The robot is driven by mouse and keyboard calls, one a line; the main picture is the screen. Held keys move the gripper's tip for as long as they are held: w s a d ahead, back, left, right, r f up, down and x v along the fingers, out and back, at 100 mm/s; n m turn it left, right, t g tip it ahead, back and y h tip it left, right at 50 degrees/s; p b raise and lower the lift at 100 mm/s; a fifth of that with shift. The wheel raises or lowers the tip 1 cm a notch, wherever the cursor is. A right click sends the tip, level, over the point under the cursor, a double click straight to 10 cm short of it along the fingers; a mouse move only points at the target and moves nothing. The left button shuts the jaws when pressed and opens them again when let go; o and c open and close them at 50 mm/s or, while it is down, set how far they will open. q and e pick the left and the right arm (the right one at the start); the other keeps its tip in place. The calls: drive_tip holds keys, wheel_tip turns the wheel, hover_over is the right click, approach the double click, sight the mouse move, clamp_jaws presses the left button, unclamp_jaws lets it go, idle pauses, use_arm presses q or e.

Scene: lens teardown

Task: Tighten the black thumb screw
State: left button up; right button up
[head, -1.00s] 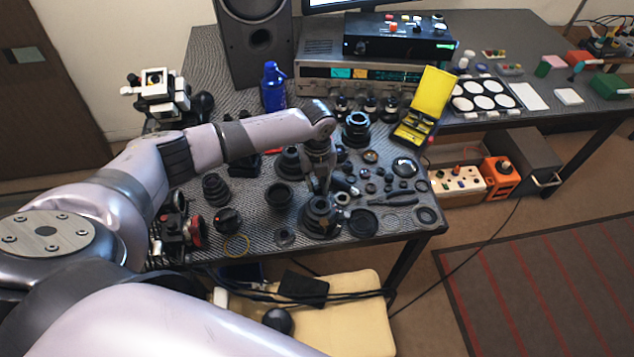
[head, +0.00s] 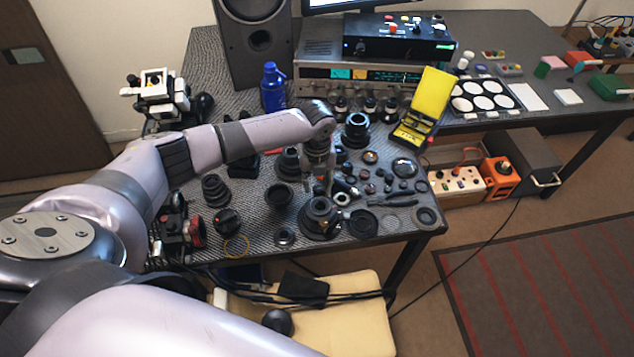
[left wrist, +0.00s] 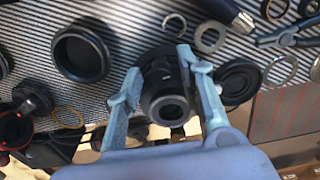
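A black ringed lens part (head: 319,220) stands on the mat near the table's front edge. It also shows in the left wrist view (left wrist: 167,100), where its round opening faces the camera. My left gripper (head: 322,190) is just above it in the head view. In the left wrist view the gripper's two fingers (left wrist: 158,62) are spread, one on each side of the lens part. I cannot tell whether either finger touches it. I cannot make out a separate black thumb screw; it may be hidden or too small. My right gripper is out of view.
A black lens ring (head: 279,196) stands to the left, a flat black disc (head: 362,224) to the right. Pliers (head: 398,201) and several small rings lie further right. A yellow open case (head: 430,95) and a blue bottle (head: 272,88) stand behind. The front edge is close.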

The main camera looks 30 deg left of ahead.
sight(317, 187)
use_arm(q)
drive_tip(key=shift+o, duration=0.2)
wheel_tip(317, 187, up, 12)
idle(0.6)
drive_tip(key=shift+f, duration=0.1)
idle(0.3)
